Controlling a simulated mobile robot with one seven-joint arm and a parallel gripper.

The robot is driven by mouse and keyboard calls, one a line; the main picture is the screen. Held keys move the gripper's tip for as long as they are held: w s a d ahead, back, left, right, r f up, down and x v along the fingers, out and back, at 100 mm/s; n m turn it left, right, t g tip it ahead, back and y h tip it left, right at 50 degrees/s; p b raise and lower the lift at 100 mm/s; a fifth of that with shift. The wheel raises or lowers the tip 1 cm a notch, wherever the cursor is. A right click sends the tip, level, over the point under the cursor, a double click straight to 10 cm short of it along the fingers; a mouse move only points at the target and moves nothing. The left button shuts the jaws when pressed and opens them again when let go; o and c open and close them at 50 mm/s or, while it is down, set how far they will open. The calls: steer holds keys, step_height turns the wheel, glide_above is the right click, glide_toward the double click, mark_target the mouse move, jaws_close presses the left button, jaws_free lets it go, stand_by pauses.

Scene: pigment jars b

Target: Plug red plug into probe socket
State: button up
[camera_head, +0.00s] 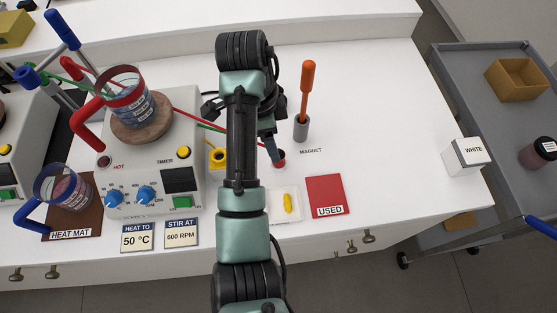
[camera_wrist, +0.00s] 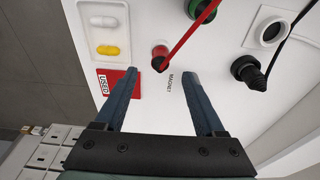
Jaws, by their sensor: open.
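My gripper (camera_wrist: 178,66) is open and empty, its fingers reaching down over the bench. In the head view my gripper (camera_head: 272,152) is partly hidden by my arm. The red plug (camera_wrist: 159,52) appears as a small red, round-ended piece on the bench, just beyond the left fingertip and not clamped. A red cord runs from it towards the top of the wrist view. The red plug (camera_head: 279,157) also shows beside my gripper in the head view. A white square fitting with a dark round opening (camera_wrist: 272,30) stands upper right; I cannot tell whether it is the probe socket.
A green-and-black piece (camera_wrist: 204,9) and a black plug with a cable (camera_wrist: 247,70) stand near the fingers. A grey holder (camera_head: 301,130) with an orange-handled rod is close to my gripper. A hotplate (camera_head: 150,185) stands left. The right bench is fairly clear, with a white box (camera_head: 467,157).

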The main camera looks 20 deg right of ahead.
step_height(320, 180, down, 2)
steer(key=shift+d+b, duration=0.15)
steer(key=shift+b, duration=0.25)
steer(key=shift+s+d+f+p, duration=0.1)
steer(key=shift+d+f+p, duration=0.1)
steer(key=shift+f, duration=0.65)
steer(key=shift+s+d+f+p, duration=0.1)
steer(key=shift+d+f+p, duration=0.05)
steer(key=shift+f, duration=0.65)
steer(key=shift+d+f+p, duration=0.15)
steer(key=shift+f+p, duration=0.05)
steer(key=shift+f, duration=0.65)
jaws_close()
